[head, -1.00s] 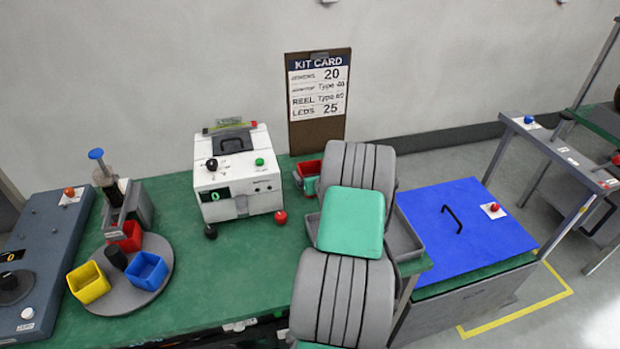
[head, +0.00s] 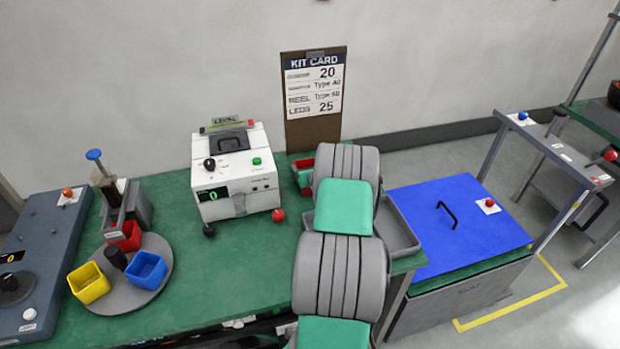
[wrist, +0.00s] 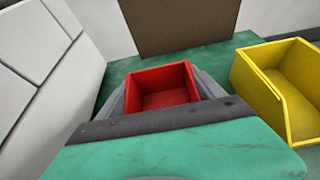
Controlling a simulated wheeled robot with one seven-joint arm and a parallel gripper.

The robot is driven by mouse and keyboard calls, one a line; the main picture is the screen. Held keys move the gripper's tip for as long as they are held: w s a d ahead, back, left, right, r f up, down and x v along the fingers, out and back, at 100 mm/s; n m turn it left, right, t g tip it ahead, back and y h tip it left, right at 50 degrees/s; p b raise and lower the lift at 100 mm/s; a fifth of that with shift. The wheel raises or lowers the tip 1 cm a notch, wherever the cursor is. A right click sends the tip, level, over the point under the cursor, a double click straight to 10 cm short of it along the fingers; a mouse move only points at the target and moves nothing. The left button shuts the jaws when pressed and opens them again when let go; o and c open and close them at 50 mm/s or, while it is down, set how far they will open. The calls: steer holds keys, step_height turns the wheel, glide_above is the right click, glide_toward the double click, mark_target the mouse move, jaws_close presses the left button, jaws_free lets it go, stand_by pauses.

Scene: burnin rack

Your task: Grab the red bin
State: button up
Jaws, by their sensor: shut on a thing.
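The red bin (wrist: 165,88) is an open-topped box in the middle of the wrist view. My gripper (wrist: 163,98) has one grey finger on each side of it and is shut on the bin. Whether the bin is clear of the bench, I cannot tell. In the head view the red bin (head: 300,164) shows only in part, at the back of the bench below the kit card, with my arm covering the rest. My gripper is mostly hidden there. A second red bin (head: 126,238) sits on the round turntable.
A yellow bin (wrist: 272,82) stands close on the right in the wrist view. The white machine (head: 236,180) is to the left. The kit card board (head: 313,100) is behind. A grey tray (head: 398,228) lies right of my arm. The turntable (head: 120,297) also holds yellow and blue bins.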

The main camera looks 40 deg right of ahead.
steer(key=c, duration=0.6)
